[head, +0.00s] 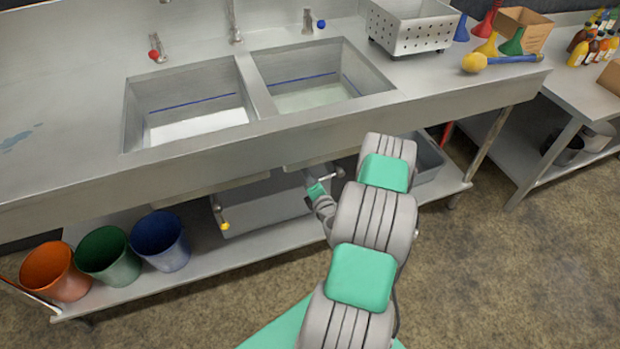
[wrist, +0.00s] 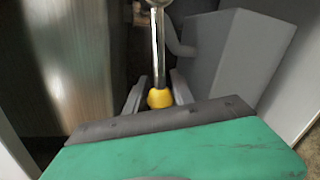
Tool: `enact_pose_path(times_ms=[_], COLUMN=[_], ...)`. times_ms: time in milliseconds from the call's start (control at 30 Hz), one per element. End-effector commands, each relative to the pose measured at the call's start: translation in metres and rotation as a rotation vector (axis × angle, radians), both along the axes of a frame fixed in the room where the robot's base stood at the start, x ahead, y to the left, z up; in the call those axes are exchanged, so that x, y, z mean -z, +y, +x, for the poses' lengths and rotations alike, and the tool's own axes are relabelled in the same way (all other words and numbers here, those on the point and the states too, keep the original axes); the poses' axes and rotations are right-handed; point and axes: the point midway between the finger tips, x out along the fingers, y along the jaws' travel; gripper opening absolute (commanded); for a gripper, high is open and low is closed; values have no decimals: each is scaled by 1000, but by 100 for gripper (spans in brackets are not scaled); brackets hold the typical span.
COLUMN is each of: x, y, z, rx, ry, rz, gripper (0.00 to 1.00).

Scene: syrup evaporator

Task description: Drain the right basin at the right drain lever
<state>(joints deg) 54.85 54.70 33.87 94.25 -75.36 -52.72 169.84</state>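The right basin (head: 310,97) holds a pale, shallow liquid below a blue line on its wall. Under the sink, my gripper (head: 318,190) reaches in below the right basin. In the wrist view, the right drain lever (wrist: 159,45) is a shiny metal rod ending in a yellow knob (wrist: 160,98). The knob lies between the two fingers of my gripper (wrist: 159,92). I cannot tell whether both fingers press on it. My arm and wrist hide much of the right lever in the head view.
The left basin (head: 200,124) holds a white liquid. The left drain lever's yellow knob (head: 225,226) hangs below it. A grey tub (head: 265,208) stands on the lower shelf. Orange (head: 57,272), green (head: 110,257) and blue (head: 161,241) buckets stand at the left. The floor in front is clear.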

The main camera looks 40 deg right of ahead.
Motion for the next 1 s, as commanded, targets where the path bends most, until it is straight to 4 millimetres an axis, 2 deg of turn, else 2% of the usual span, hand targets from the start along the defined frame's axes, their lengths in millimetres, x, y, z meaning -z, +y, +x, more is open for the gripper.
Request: enact_pose_path(times_ms=[33,233,533,800,1000], x=[-1,0,0,-9,-14], y=[-1,0,1,14,21], z=[0,0,-4,-49,-68], rx=[0,0,1,6,3], ry=[-1,0,2,0,-1], rz=[-1,-1,1,1,-2], gripper=[34,50,50,50,50])
